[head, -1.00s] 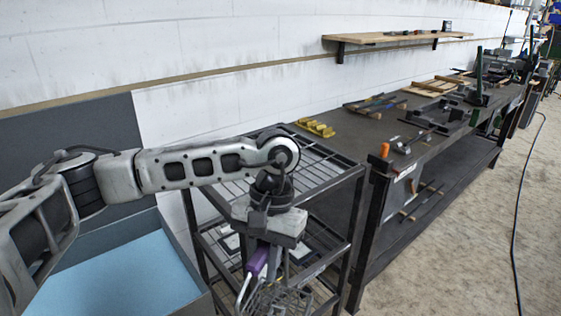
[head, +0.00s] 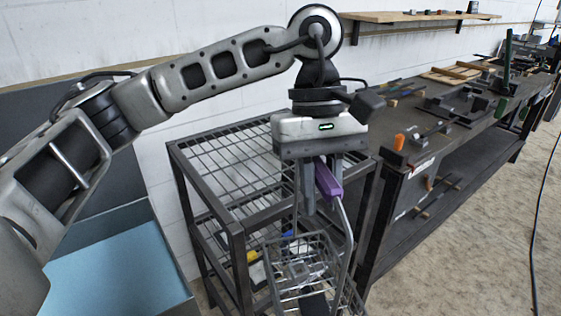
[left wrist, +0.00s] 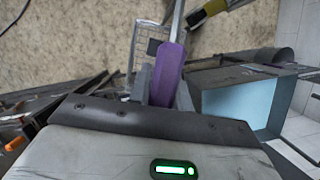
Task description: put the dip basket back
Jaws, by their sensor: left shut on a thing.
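My left gripper (head: 320,196) is shut on the purple handle (head: 328,180) of the dip basket. The grey wire basket (head: 300,262) hangs below it on a bent metal rod, in front of the rack's right side. Through the mesh I cannot tell what is inside the basket and what is behind it. In the left wrist view the purple handle (left wrist: 168,75) sits between the fingers, and part of the wire basket (left wrist: 147,38) shows beyond. The tank with a light blue inside (head: 120,270) stands at lower left in the head view. My right gripper is not in view.
A dark metal rack (head: 240,228) with wire shelves stands behind and left of the basket; small items lie on its lower shelf. A workbench (head: 400,170) with tools and an orange-handled item (head: 398,142) extends right. Open floor (head: 480,230) lies at right.

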